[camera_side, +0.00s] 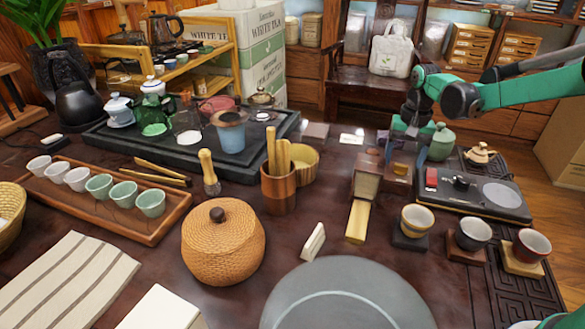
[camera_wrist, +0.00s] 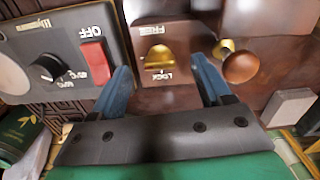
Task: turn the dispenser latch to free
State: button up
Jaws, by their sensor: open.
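The dispenser (camera_side: 368,178) is a wooden box with a pale yellow chute in front, right of centre in the side view. In the wrist view its brown top plate (camera_wrist: 180,100) carries a brass latch (camera_wrist: 160,54) between the upside-down words FREE, above it, and LOCK, below it. I cannot tell which word the latch points to. My gripper (camera_wrist: 160,66) is open, with its blue fingers apart on either side of the latch and nothing between them held. In the side view my gripper (camera_side: 408,130) hangs over the back of the dispenser, where the latch is hidden.
A black scale (camera_side: 470,192) with a red switch and dark dial sits close on the right. A copper knob (camera_wrist: 240,67) stands beside the latch in the wrist view. A green lidded jar (camera_side: 442,143) is behind, and small cups (camera_side: 417,220) stand in front.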

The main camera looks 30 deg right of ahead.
aim_at(402, 165)
jog(key=shift+r, duration=2.25)
jog(key=shift+s+a+r, duration=0.15)
jog(key=shift+a+r, duration=0.1)
jog(key=s+a+r+n+t, duration=0.3)
jog(key=s+a+n+t, duration=0.4)
jog(key=s+a, duration=0.3)
jog(key=shift+s+r+n, duration=0.3)
jog(key=shift+s+n, duration=0.2)
jog(key=shift+s, duration=0.85)
jog(key=shift+c, duration=0.2)
